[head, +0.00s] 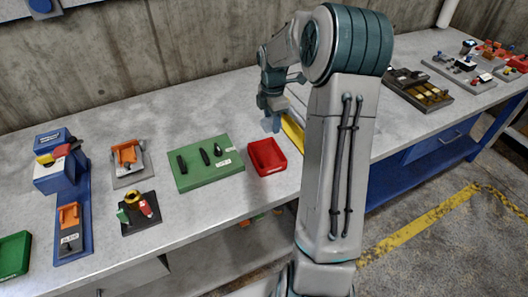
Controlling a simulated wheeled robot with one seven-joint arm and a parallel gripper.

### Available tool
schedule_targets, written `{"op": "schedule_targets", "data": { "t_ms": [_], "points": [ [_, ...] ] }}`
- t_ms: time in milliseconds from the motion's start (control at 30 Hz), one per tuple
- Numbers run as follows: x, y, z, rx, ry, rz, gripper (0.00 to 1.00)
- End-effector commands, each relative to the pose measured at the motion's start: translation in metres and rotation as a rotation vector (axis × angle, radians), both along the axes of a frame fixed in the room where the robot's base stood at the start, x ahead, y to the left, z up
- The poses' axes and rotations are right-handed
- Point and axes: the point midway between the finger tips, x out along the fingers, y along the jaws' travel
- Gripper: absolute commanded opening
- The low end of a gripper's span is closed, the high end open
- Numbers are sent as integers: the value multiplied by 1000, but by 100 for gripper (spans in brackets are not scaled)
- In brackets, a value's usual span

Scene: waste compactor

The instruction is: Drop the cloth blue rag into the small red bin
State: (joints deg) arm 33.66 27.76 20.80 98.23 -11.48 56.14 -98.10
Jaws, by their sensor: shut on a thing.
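The small red bin (251,158) is an open, shallow red tray on the grey workbench, just right of the green board. My gripper (271,112) hangs over the bench just behind the red bin, pointing down. It is shut on a small blue piece that shows below the fingers, the blue rag (271,125). Little of the rag shows, and its height above the bench is hard to tell. In the picture the rag is above the bin's far edge, apart from it.
A yellow bin (292,132) stands right of the red bin, partly hidden by my arm. A green board (210,170) with dark parts lies to the left. A blue fixture (62,178), orange-topped devices and a green bin (14,258) stand further left. Bare bench lies behind them.

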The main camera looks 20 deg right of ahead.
Motion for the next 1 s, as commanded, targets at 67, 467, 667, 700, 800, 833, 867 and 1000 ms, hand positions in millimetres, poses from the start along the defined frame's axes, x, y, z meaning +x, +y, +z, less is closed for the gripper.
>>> {"op": "schedule_targets", "data": {
  "t_ms": [67, 467, 667, 700, 800, 833, 867, 1000],
  "points": [
    [0, -1, -5, 0, 0, 1, 20],
    [-1, -2, -49, 0, 0, -3, 20],
    [0, -1, -60, -1, 0, -1, 20],
    [0, 0, -60, -1, -1, 0, 20],
    [0, 0, -59, -1, -1, 0, 20],
    [0, 0, -59, -1, -1, 0, 20],
    [0, 0, -59, -1, -1, 0, 20],
    [0, 0, -59, -1, -1, -1, 70]
  ]
}}
